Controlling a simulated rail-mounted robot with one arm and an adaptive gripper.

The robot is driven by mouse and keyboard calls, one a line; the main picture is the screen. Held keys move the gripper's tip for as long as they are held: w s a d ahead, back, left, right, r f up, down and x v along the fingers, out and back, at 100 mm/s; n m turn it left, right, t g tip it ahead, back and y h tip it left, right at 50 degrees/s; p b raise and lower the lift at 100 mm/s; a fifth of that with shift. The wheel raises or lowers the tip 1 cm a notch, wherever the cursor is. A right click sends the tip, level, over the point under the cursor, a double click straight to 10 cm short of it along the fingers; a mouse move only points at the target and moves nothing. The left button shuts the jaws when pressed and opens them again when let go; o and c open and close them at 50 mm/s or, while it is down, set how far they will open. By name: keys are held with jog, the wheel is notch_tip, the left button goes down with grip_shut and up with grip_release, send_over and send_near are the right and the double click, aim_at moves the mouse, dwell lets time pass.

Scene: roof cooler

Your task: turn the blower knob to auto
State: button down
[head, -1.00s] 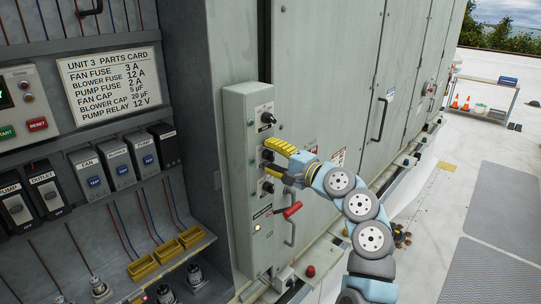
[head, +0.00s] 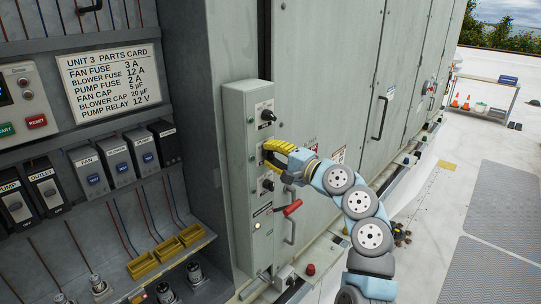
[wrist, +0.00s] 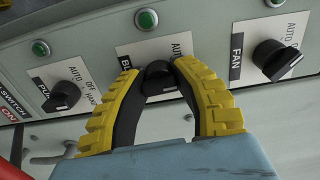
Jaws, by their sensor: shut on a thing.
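The blower knob (wrist: 158,73) is the dark middle knob on the grey control box (head: 236,170). In the wrist view my gripper (wrist: 157,68) has its yellow and black fingers closed on the knob from both sides. The fingers cover most of its label; "AUTO" shows to its upper right. I cannot tell exactly where the knob points. In the head view my gripper (head: 267,153) reaches the box from the right and hides the blower knob.
The fan knob (head: 268,116) is above and the pump knob (head: 267,185) close below my gripper. A red switch handle (head: 291,208) sticks out lower down. Green lamps (wrist: 146,19) sit above the knobs. An open cabinet with a parts card (head: 110,76) is to the left.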

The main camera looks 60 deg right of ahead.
jog(key=n+b, duration=0.2)
jog(key=b, duration=0.1)
jog(key=n+b, duration=0.1)
jog(key=n, duration=0.1)
jog(key=shift+w+f+b, duration=0.1)
jog(key=shift+f+b, duration=0.15)
jog(key=shift+b, duration=0.1)
jog(key=n+b, duration=0.2)
jog(key=shift+n+b, duration=0.3)
jog(key=shift+b, duration=0.05)
jog(key=shift+r+n+b, duration=0.2)
jog(key=shift+n+b, duration=0.9)
jog(key=shift+r, duration=0.1)
jog(key=c, duration=0.8)
grip_release()
jog(key=shift+o, duration=0.2)
jog(key=v, duration=1.2)
